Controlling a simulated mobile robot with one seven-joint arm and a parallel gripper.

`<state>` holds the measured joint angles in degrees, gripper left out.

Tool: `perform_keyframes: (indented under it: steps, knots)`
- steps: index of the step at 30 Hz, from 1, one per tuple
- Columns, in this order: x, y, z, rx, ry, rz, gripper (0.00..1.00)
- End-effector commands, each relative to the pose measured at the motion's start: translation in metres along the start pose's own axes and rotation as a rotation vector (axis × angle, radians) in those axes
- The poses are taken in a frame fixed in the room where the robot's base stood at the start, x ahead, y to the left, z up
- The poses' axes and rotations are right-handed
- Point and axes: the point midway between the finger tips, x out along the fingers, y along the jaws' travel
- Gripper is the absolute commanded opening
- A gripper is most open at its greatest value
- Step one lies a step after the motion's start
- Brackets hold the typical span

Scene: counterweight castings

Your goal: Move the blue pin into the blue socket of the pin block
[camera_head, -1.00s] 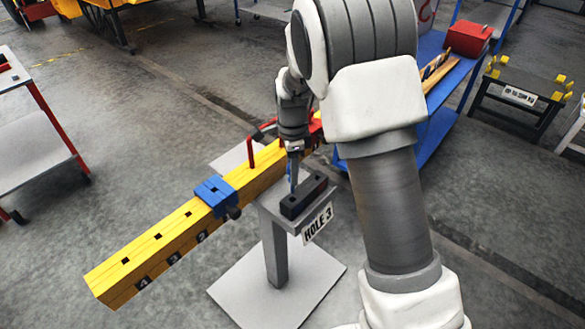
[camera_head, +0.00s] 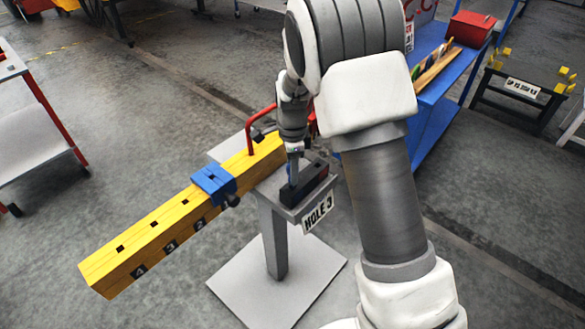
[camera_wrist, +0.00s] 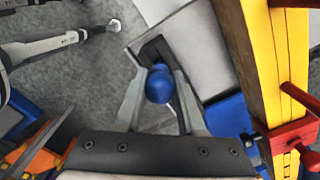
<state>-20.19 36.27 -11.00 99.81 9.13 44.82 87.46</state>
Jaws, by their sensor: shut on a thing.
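My gripper (camera_wrist: 158,88) is shut on the blue pin, whose round blue head (camera_wrist: 159,85) shows between the two fingers in the wrist view. In the head view my gripper (camera_head: 292,178) points down at the left part of the black block (camera_head: 317,184), which sits on a grey stand. The same dark block (camera_wrist: 150,50) shows behind the fingers in the wrist view. The pin's lower end is hidden, so I cannot tell how deep it sits. No blue socket is clearly visible on the block.
A yellow beam (camera_head: 150,235) with numbered holes and a blue slider (camera_head: 213,184) runs close on the left. A red handle (camera_head: 249,135) rises from it near my wrist. A "HOLE 3" sign (camera_head: 318,213) hangs in front. A blue cart (camera_head: 432,100) stands behind right.

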Motion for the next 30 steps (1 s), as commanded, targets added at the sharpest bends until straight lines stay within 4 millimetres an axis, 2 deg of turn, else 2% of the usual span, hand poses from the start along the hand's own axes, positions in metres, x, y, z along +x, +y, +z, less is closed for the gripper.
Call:
perform_keyframes:
  steps: [12,28,29,30]
  knots:
    - [0.02,0.0,0.0,0.001,0.0,0.001,0.0]
    - [0.024,0.0,0.0,0.001,0.0,0.0,0.0]
    - [0.024,0.0,0.0,0.001,0.0,0.0,0.44]
    - [0.024,0.0,0.0,0.001,0.0,0.0,0.51]
